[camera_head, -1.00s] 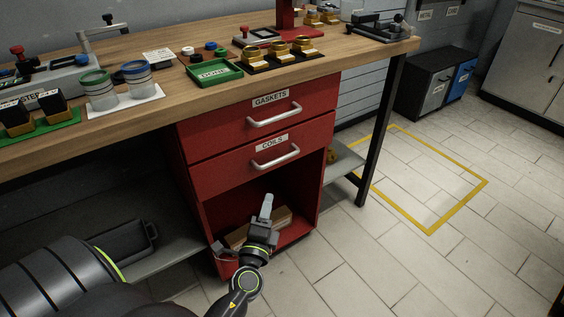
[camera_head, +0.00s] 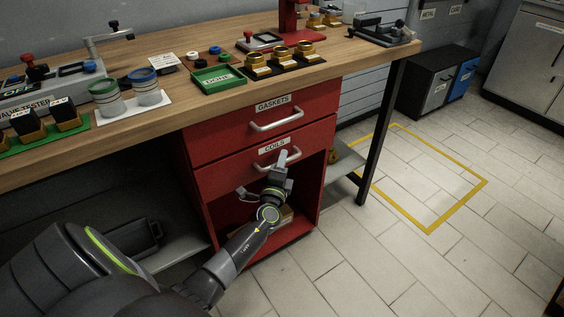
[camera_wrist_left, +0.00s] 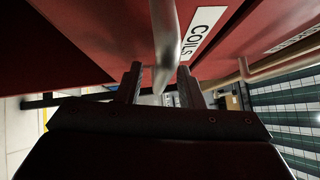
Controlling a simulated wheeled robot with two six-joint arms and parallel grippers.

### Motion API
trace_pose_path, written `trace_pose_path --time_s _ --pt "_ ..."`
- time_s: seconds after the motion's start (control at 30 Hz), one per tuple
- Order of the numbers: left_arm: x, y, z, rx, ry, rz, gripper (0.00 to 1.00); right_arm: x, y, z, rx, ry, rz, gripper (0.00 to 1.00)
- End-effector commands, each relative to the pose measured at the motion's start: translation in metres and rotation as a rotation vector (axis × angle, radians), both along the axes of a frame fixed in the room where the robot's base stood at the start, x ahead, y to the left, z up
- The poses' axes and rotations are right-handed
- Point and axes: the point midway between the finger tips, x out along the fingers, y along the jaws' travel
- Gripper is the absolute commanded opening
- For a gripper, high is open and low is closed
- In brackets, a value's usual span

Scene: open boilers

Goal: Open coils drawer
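The red coils drawer (camera_head: 225,178) is under the bench, below the gaskets drawer, and looks shut. Its "COILS" label also shows in the left wrist view (camera_wrist_left: 203,30). Its silver bar handle (camera_head: 259,167) is partly hidden behind my left gripper (camera_head: 284,157), which is raised to the drawer front. In the left wrist view, the handle (camera_wrist_left: 165,40) passes between the two fingertips of the left gripper (camera_wrist_left: 160,83). The fingers are apart, and I see no clear grip on the bar. My right gripper is out of view.
The gaskets drawer (camera_head: 230,132) with its own handle (camera_head: 276,120) is just above. The wooden bench top (camera_head: 195,108) overhangs it and carries a green tray (camera_head: 219,79) and several parts. An open red compartment lies below. Floor to the right is clear.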

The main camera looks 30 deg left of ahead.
Motion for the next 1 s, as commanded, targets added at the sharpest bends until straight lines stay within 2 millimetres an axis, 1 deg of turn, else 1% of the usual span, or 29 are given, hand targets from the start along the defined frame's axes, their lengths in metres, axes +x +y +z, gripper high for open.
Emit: trace_pose_path --time_s 0.27,0.3,0.5,0.57,0.87,1.0 --pt "0.0022 0.0008 0.0006 0.000 0.000 0.000 0.34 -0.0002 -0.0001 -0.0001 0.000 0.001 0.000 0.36" --pt "0.0022 0.0008 0.0006 0.000 0.000 0.000 0.33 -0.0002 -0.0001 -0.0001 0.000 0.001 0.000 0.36" --pt "0.0020 0.0007 0.0005 0.000 0.000 0.000 0.07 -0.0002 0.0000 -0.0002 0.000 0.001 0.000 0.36" --pt "0.0020 0.0007 0.0004 0.000 0.000 0.000 0.00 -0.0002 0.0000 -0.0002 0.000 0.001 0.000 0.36" --pt "0.0018 -0.0001 0.0000 -0.001 0.000 0.000 0.00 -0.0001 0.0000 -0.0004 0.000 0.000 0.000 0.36" --pt "0.0019 -0.0081 -0.0013 -0.003 0.000 -0.001 0.00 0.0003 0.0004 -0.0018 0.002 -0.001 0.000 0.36"
